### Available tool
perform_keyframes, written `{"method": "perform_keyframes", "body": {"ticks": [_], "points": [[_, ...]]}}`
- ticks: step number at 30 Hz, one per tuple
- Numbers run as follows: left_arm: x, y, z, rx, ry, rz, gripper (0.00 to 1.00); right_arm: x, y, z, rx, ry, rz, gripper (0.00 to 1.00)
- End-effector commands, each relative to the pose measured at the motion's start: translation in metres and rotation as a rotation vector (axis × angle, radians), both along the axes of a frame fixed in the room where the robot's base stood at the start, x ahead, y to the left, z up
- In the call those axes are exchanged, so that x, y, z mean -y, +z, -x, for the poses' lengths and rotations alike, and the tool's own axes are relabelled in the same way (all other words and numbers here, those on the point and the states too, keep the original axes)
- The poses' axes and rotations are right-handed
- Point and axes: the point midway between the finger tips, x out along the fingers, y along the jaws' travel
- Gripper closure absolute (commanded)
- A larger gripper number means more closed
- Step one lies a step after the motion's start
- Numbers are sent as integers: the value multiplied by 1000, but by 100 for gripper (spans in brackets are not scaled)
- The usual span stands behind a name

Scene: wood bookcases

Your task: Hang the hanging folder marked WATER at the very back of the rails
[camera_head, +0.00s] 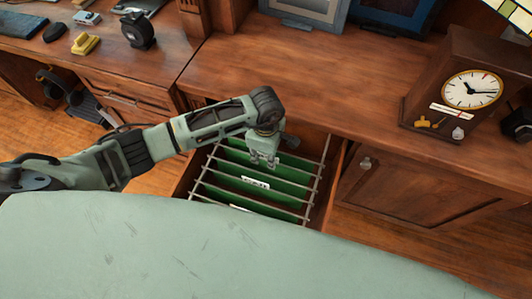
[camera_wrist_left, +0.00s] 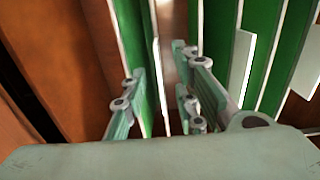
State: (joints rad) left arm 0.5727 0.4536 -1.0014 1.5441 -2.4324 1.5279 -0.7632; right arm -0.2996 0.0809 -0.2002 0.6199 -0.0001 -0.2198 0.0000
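Several green hanging folders (camera_head: 232,186) hang across metal rails in an open wooden drawer (camera_head: 331,180). One has a white label tab (camera_head: 255,183), too small to read, so I cannot tell which folder is marked WATER. My left gripper (camera_head: 264,164) points down over the rear part of the folders. In the left wrist view its fingers (camera_wrist_left: 160,95) are apart. A green folder with pale edges (camera_wrist_left: 138,45) shows between and beyond them, nearer the left finger; I see no clear grip on it. More folders (camera_wrist_left: 262,50) with white tabs stand to the right. My right gripper is not in view.
The desktop (camera_head: 320,85) behind the drawer is mostly clear. A wooden clock (camera_head: 470,90) stands on its right, with monitors at the back. A closed cabinet door (camera_head: 410,185) is right of the drawer. A tape dispenser (camera_head: 138,30) is at upper left.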

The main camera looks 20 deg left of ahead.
Motion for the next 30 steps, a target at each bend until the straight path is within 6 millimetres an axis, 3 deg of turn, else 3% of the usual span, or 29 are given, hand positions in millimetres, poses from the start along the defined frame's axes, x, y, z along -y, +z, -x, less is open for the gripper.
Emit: {"method": "perform_keyframes", "body": {"ticks": [7, 15, 21, 30], "points": [[0, 18, -1, 3, 0, 0, 73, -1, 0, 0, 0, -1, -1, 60], [0, 76, -2, 6, -1, 0, 73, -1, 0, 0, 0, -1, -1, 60], [0, 108, 0, 3, -1, 0, 73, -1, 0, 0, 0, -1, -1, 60], [0, 120, 1, -1, 1, -1, 73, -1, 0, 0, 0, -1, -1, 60]]}}
